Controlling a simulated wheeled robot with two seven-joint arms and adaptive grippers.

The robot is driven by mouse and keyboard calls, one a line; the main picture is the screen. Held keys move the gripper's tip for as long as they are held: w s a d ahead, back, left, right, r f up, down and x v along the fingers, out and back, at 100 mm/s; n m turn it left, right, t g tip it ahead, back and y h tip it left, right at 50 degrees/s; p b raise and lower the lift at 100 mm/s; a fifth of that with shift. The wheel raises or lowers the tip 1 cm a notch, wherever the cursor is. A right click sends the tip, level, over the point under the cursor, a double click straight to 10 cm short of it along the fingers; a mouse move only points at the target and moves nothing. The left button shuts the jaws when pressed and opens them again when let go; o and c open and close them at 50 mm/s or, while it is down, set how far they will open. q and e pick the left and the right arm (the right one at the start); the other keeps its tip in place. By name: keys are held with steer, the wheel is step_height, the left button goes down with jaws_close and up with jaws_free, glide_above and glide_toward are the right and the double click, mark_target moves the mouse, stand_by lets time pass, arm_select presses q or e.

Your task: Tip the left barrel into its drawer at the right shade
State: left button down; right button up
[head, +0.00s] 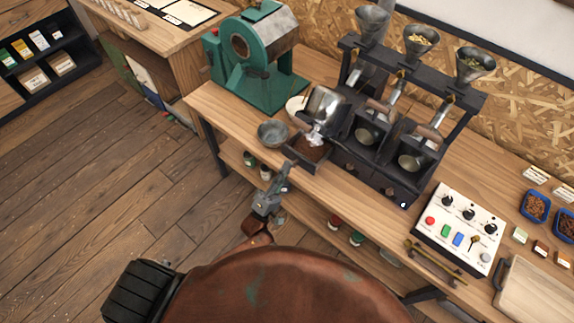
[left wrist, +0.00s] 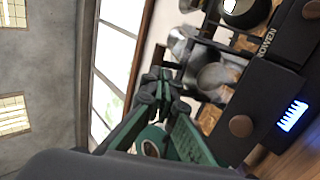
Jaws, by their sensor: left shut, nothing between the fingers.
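The left barrel (head: 325,102) is a bright metal drum at the left end of the black three-barrel roaster (head: 378,140). It sits tilted, its mouth toward the drawer below. The left drawer (head: 293,153) is pulled out and holds brown beans (head: 312,149). My left gripper (head: 287,170) is just in front of the drawer's front; I cannot tell whether they touch. In the left wrist view its green fingers (left wrist: 165,85) are closed together with nothing between them. The beans' exact shade is hard to judge. My right gripper is not in view.
A grey bowl (head: 272,134) stands left of the drawer and a pale bowl (head: 296,105) behind it. A green machine (head: 258,55) stands at the back left. A control box (head: 460,228), a brass bar (head: 435,262) and blue trays (head: 535,206) are to the right.

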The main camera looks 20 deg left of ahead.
arm_select(q)
steer(key=p+x, duration=0.2)
steer(key=x, duration=0.9)
steer(key=shift+p, duration=0.35)
steer(key=shift+f, duration=0.1)
steer(key=shift+w, duration=0.1)
